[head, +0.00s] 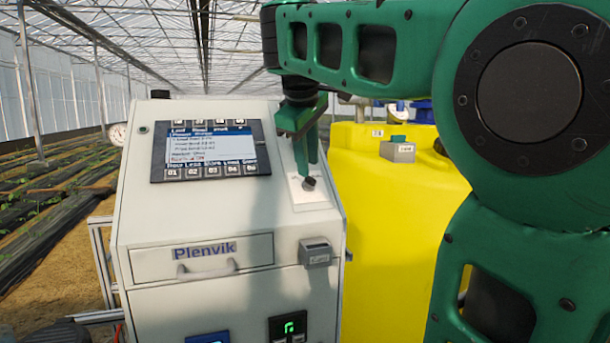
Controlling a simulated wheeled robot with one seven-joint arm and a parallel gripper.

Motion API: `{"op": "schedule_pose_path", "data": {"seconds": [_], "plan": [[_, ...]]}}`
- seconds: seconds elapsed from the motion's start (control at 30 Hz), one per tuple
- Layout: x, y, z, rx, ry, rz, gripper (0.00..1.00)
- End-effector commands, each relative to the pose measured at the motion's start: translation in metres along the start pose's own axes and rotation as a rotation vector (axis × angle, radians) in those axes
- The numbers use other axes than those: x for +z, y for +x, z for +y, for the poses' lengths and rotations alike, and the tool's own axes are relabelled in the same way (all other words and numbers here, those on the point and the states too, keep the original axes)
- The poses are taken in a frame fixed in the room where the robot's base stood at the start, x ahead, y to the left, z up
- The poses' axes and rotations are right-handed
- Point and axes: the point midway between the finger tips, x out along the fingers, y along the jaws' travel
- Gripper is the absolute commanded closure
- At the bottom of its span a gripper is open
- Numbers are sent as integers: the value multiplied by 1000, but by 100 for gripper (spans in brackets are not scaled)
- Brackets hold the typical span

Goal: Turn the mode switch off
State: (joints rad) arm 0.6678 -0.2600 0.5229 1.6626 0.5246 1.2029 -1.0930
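A small dark knob (309,184), which looks like the mode switch, sits on a pale plate (312,201) at the right side of the cabinet's sloped top. Its markings are too small to read, so I cannot tell its setting. My green gripper (308,171) points down from above, with its fingertips right at the knob. I cannot tell whether the fingers touch it or how far apart they are. The fingers and the arm hide part of the plate's upper end.
The white Plenvik cabinet (140,215) carries a display panel (212,150) left of the knob. A drawer with a handle (210,268) and a small grey box (316,252) are on its front. A yellow tank (395,240) stands close on the right.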

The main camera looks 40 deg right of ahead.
Motion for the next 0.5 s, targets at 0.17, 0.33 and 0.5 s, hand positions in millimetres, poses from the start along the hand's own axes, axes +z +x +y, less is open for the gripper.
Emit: {"op": "schedule_pose_path", "data": {"seconds": [0.17,0.33,0.5], "plan": [[0,-33,0,1,2,1,74],[0,-49,0,-1,1,0,74],[-1,-57,0,-2,-1,0,74]]}}
